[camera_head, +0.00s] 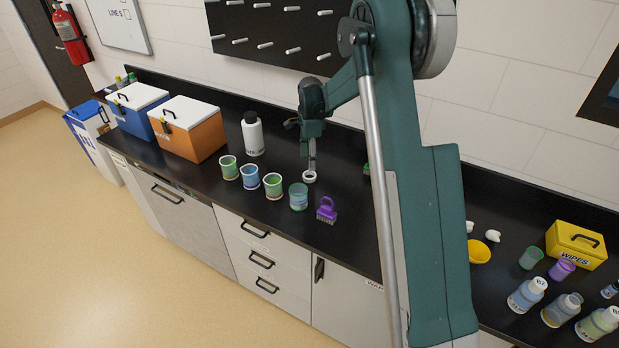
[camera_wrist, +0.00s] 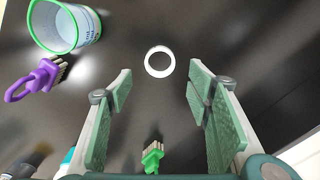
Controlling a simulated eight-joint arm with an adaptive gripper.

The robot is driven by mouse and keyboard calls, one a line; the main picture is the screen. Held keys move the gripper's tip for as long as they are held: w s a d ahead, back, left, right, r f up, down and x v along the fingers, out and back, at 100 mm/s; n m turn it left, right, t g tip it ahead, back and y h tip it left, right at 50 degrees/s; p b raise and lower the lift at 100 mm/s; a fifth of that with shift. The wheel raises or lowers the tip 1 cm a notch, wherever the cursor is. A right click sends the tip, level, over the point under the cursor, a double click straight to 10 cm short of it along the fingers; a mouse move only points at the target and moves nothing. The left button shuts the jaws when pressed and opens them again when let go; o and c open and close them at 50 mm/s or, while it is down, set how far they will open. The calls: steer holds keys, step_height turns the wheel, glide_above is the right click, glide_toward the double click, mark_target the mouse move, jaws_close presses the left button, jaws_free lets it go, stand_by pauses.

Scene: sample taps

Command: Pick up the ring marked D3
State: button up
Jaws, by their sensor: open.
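A white ring (camera_wrist: 159,75) lies flat on the black counter in the wrist view, just beyond and between my fingertips. Any D3 marking is too small to read. The ring also shows in the head view (camera_head: 309,180), below the end of my arm. My gripper (camera_wrist: 160,82) is open, with its green-padded fingers apart and nothing between them. In the head view my gripper (camera_head: 312,158) points down above the ring, and its fingers are hard to make out.
Several cups (camera_head: 273,187) and a white-bodied bottle (camera_head: 253,137) stand left in the head view. Counter around the ring is clear.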

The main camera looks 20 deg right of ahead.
mark_target(309, 172)
steer(key=shift+f, duration=1.3)
steer(key=shift+a+f, duration=0.15)
steer(key=shift+f, duration=2.45)
steer(key=c, duration=0.8)
